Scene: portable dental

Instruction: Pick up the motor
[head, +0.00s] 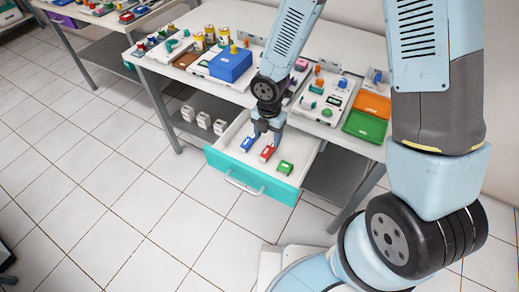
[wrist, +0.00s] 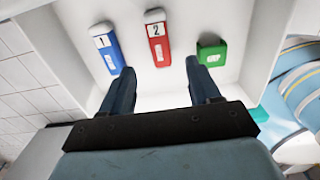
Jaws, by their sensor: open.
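An open drawer (head: 252,177) with a teal front holds three small blocks: a blue one (head: 249,143), a red one (head: 267,153) and a green one (head: 285,168). I cannot tell which, if any, is the motor. In the wrist view the blue block (wrist: 107,46) has a white label with 1, the red block (wrist: 157,42) a label with 2, and the green block (wrist: 212,53) shows a small white mark. My gripper (wrist: 159,70) is open and empty, pointing into the drawer. Its fingertips appear on either side of the red block's line, below it in the picture; the height gap is unclear.
The table above the drawer carries a blue box (head: 230,63), an orange tray (head: 374,105), a green tray (head: 365,126) and several small parts. White items (head: 204,121) stand on the lower shelf. The tiled floor (head: 130,215) at the left is clear.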

